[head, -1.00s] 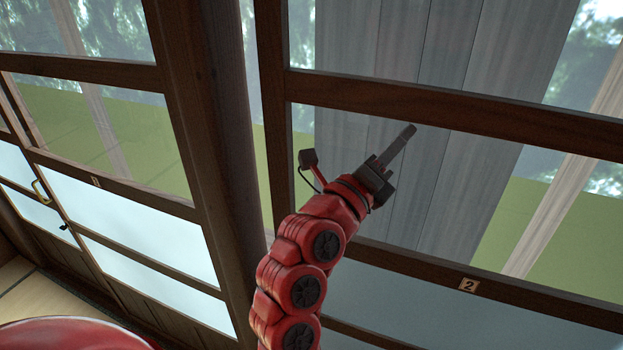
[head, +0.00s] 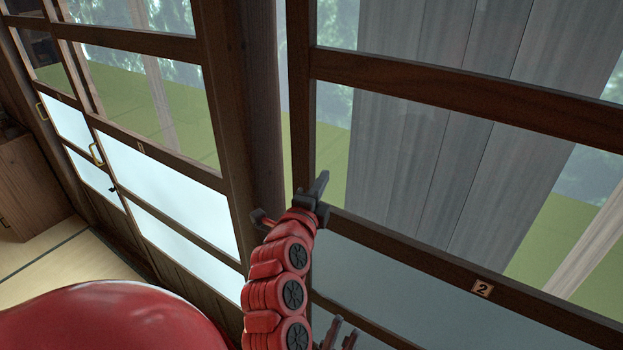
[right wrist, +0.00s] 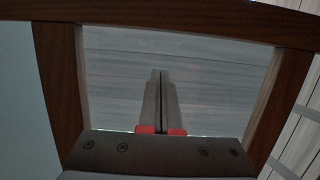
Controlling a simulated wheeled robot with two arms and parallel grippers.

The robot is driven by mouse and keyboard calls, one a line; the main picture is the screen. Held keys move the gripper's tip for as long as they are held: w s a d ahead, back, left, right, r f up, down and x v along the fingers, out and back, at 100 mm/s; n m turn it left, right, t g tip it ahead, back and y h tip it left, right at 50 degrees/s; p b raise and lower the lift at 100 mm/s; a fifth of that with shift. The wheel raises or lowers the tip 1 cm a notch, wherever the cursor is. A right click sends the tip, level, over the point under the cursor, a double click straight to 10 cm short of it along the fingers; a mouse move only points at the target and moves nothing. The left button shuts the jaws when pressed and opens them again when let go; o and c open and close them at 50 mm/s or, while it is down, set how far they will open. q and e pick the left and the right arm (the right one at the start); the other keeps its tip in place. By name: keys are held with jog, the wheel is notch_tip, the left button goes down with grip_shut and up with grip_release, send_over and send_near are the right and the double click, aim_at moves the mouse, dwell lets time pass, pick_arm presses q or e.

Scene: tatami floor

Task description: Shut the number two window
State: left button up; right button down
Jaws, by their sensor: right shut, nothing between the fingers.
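The number two window is a dark wooden frame with glass panes; its plate marked 2 (head: 482,288) is on the middle rail. Its left upright (head: 300,110) stands right of a thick wooden post (head: 228,110), with a narrow strip between them. My right gripper (head: 321,183) is shut and empty, pointing up in front of the window, close to the left upright where the middle rail meets it. I cannot tell if it touches. In the right wrist view its fingers (right wrist: 160,78) point at a pane framed by wood (right wrist: 60,80). My left gripper (head: 340,332) shows low, fingers apart.
Another window with plate 1 (head: 141,145) and brass-coloured handles (head: 96,153) is at the left. A wooden cabinet (head: 35,185) stands at the far left on the tatami floor (head: 85,275). Grey boards (head: 430,130) show behind the glass.

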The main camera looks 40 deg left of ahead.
aim_at(317, 160)
jog(key=b+x, duration=0.2)
jog(key=x, duration=0.1)
jog(key=shift+f+b, duration=0.25)
jog(key=shift+b, duration=0.05)
jog(key=a+b, duration=0.3)
jog(key=shift+s+r, duration=0.1)
jog(key=shift+s, duration=0.15)
jog(key=shift+a+b, duration=0.2)
jog(key=shift+b, duration=0.1)
jog(key=shift+w+a, duration=0.1)
jog(key=shift+r, duration=0.25)
